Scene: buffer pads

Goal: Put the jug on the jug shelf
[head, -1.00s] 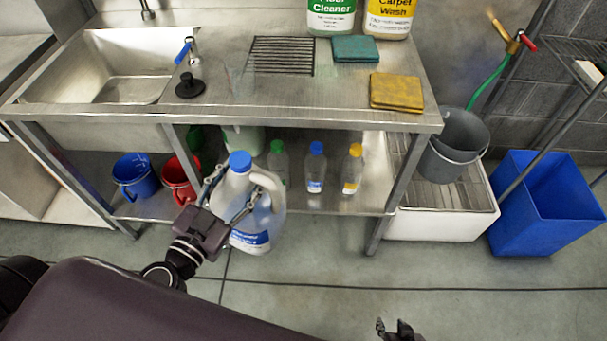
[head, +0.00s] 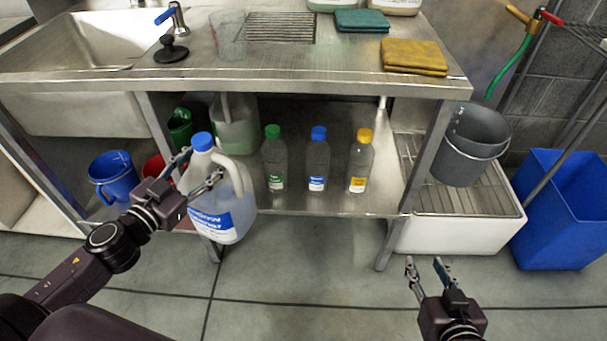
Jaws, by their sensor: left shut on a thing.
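A translucent white jug (head: 222,205) with a blue cap and a blue-and-white label hangs upright in front of the lower shelf. My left gripper (head: 200,172) is shut on the jug near its neck and handle. The lower shelf (head: 305,201) under the steel counter carries several things; its left part is partly hidden behind the jug. Another pale jug (head: 236,130) stands at the back of that shelf. My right gripper (head: 428,266) is open and empty, low in front of the shelf's right leg. No marking shows which surface is the jug shelf.
Bottles with green (head: 275,160), blue (head: 318,160) and yellow (head: 361,162) caps stand mid-shelf. A grey bucket (head: 470,146) and blue bin (head: 562,208) are right. The counter edge (head: 270,89) overhangs the shelf.

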